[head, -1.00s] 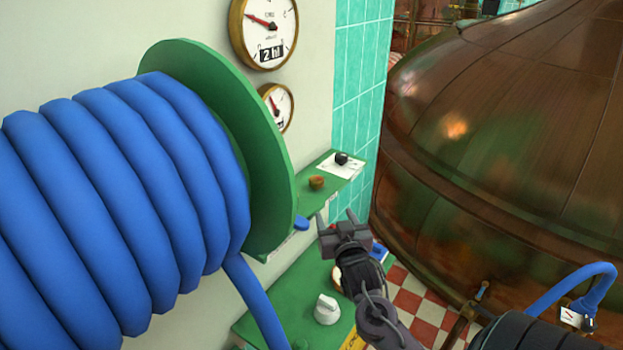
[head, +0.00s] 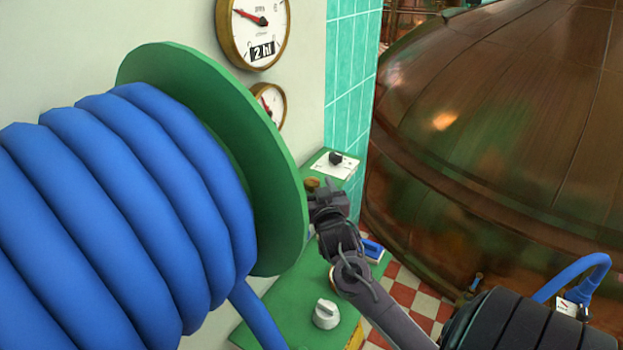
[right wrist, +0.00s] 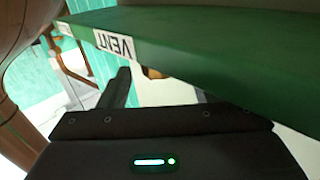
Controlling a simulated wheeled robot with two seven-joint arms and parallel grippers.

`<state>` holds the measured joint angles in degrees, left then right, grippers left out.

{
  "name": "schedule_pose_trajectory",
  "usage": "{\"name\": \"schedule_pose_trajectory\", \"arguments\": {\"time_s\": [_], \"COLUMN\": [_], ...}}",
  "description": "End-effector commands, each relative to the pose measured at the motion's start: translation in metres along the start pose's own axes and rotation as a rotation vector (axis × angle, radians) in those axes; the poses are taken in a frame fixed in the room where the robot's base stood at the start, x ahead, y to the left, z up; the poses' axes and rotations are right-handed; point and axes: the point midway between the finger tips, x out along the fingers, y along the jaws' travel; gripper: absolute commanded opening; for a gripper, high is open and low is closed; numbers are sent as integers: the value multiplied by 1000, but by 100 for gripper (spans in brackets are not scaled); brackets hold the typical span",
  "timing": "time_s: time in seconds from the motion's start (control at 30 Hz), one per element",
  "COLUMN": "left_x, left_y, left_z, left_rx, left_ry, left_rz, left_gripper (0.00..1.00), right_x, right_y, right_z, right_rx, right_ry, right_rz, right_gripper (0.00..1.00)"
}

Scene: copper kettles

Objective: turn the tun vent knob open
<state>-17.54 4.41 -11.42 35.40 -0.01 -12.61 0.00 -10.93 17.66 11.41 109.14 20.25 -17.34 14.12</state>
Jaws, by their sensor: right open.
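The vent knob is a small brass-brown knob (head: 312,183) on the green wall shelf, partly hidden by my gripper in the head view. In the right wrist view a bit of it (right wrist: 152,72) shows beside the white "VENT" label (right wrist: 114,45), which appears turned over on the shelf's edge. My right gripper (head: 318,197) is open, right at the knob in the head view. In the right wrist view the knob lies between the open fingers (right wrist: 160,88); I cannot tell whether they touch it. My left gripper is not in view.
A green reel (head: 285,190) with blue hose (head: 150,200) fills the left, close to my gripper. A black knob (head: 337,158) sits on a white plate farther along the shelf. Below, a green top (head: 290,300) carries a white knob (head: 325,314). A copper kettle (head: 490,130) stands right.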

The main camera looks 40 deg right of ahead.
Motion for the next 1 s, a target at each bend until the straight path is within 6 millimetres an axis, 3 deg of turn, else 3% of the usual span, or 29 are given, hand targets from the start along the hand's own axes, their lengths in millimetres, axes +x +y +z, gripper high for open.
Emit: {"name": "schedule_pose_trajectory", "arguments": {"time_s": [0.2,0.5,0.83,1.0], "left_x": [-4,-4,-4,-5], "left_y": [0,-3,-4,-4], "left_z": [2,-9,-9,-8], "left_rx": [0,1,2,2], "left_ry": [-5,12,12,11], "left_rz": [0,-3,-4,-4], "left_gripper": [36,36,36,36], "right_x": [23,25,25,25], "right_y": [0,0,0,0], "right_z": [0,0,0,0], "right_rx": [0,0,0,0], "right_ry": [0,0,0,0], "right_rz": [0,-1,-1,-5], "right_gripper": [59,59,17,14]}}
